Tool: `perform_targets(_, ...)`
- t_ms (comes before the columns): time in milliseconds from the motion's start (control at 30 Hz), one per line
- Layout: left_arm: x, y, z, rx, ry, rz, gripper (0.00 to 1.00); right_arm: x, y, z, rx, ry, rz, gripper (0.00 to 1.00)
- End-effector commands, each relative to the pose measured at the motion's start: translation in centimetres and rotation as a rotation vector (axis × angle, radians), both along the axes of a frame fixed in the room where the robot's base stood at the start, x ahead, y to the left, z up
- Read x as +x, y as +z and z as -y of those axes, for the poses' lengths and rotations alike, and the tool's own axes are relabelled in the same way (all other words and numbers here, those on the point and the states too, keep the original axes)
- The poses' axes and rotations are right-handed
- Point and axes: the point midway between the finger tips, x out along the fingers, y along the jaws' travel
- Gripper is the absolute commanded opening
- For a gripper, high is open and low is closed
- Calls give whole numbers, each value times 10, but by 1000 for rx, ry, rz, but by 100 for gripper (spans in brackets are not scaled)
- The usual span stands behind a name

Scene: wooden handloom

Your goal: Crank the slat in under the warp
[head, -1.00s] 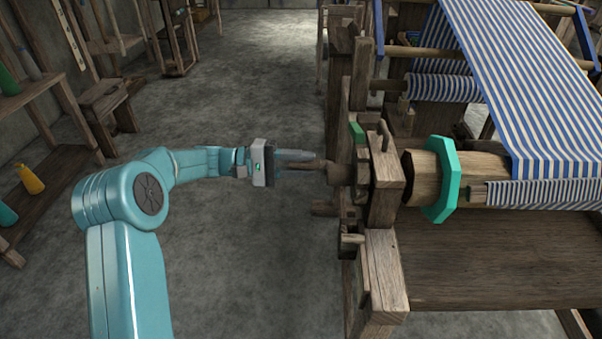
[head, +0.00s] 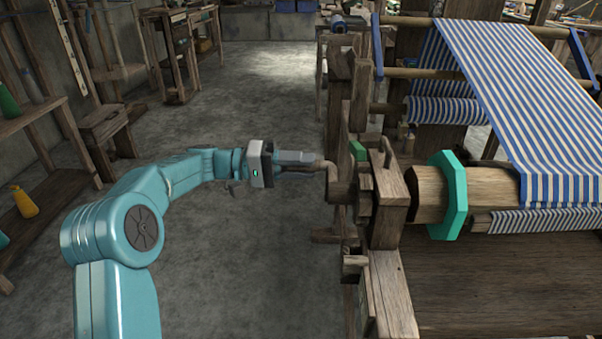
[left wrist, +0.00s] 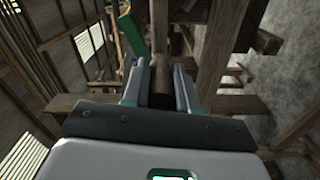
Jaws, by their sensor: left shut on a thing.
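My left gripper (head: 312,160) is shut on the wooden crank handle (head: 326,167) at the left end of the loom's beam. In the left wrist view the crank handle (left wrist: 160,80) lies between the two fingers. The wooden beam (head: 430,195) carries a green octagonal flange (head: 448,195). The blue and white striped warp (head: 520,90) comes down over the beam's far side. A wooden slat (head: 481,222) shows its end at the beam's near side, with striped cloth beside it. The right gripper is not in view.
A green piece (head: 358,150) sits on the loom frame (head: 388,205) close to the crank; a peg stands beside it. Shelves with bottles, one yellow (head: 24,202), stand at the left. The concrete floor (head: 250,270) between is open.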

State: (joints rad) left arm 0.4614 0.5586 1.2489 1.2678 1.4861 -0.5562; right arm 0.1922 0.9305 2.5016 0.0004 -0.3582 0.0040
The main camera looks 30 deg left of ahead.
Motion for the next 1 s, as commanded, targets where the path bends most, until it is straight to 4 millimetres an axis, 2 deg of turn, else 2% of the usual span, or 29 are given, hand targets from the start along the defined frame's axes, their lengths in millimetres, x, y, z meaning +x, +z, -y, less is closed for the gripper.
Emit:
perform_targets(300,0,8,-2,27,7,60,0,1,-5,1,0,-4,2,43)
perform_targets(833,0,9,-2,31,7,70,0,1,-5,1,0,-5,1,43)
perform_targets(867,0,9,-2,31,7,70,31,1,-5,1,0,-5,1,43)
perform_targets(900,0,9,-2,31,7,70,44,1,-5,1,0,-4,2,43)
perform_targets(933,0,9,-2,31,6,69,53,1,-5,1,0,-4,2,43)
perform_targets(1000,0,8,-1,31,5,68,53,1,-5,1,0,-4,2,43)
